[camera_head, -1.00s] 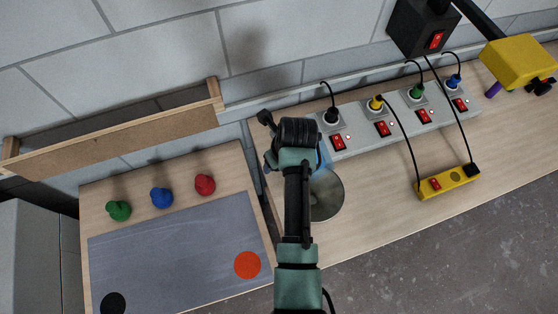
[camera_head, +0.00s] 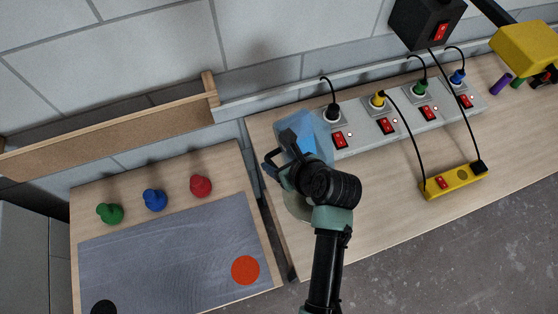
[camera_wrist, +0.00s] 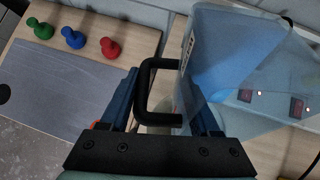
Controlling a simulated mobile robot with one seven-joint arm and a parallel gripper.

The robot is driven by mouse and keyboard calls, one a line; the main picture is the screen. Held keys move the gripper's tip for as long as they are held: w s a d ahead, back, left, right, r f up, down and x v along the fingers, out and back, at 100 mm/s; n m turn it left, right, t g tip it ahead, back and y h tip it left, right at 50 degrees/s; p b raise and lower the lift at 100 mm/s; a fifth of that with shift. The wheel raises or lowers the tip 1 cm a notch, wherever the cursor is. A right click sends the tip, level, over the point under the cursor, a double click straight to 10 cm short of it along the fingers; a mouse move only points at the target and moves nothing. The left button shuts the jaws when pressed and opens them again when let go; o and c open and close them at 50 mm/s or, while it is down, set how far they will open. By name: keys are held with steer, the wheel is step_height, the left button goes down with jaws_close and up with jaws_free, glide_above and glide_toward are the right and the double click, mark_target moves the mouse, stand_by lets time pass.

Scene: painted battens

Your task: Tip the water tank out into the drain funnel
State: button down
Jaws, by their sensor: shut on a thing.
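The water tank (camera_head: 312,132) is a clear, bluish box with a black handle, seen beyond my gripper in the head view. My gripper (camera_head: 282,160) is shut on the handle. In the wrist view the handle (camera_wrist: 146,88) stands between my two blue fingers, and the tank (camera_wrist: 250,50) fills the upper right with blue water in it. I cannot tell exactly how far the tank is tilted. The drain funnel (camera_head: 296,206) is mostly hidden behind my gripper and wrist; only a pale part of its rim shows.
A grey strip of red switches and plugs (camera_head: 405,122) runs right of the tank along the wall. A yellow power strip (camera_head: 455,181) lies in front. At left, green (camera_head: 110,213), blue (camera_head: 155,199) and red (camera_head: 201,186) pegs stand behind a grey board (camera_head: 170,250).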

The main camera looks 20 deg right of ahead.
steer(key=shift+s+d+f+t+y+b, duration=0.15)
steer(key=shift+s+f+t+y+b, duration=0.2)
steer(key=shift+t+b, duration=0.7)
steer(key=shift+s+d+t+y+b, duration=0.15)
steer(key=shift+s+t+b, duration=0.25)
steer(key=shift+t+b, duration=0.6)
steer(key=shift+s+b, duration=0.15)
steer(key=shift+b, duration=0.6)
steer(key=t+b, duration=0.1)
steer(key=b, duration=0.1)
steer(key=s+t+b, duration=0.1)
steer(key=b, duration=0.1)
steer(key=s+r+t+y+b, duration=0.1)
steer(key=b, duration=0.2)
steer(key=shift+s+d+r+t, duration=0.1)
steer(key=shift+s+d+t, duration=0.05)
steer(key=shift+d+t, duration=0.2)
steer(key=shift+s+r+t+b, duration=0.25)
steer(key=shift+t+b, duration=0.15)
steer(key=shift+b, duration=0.25)
stand_by(0.9)
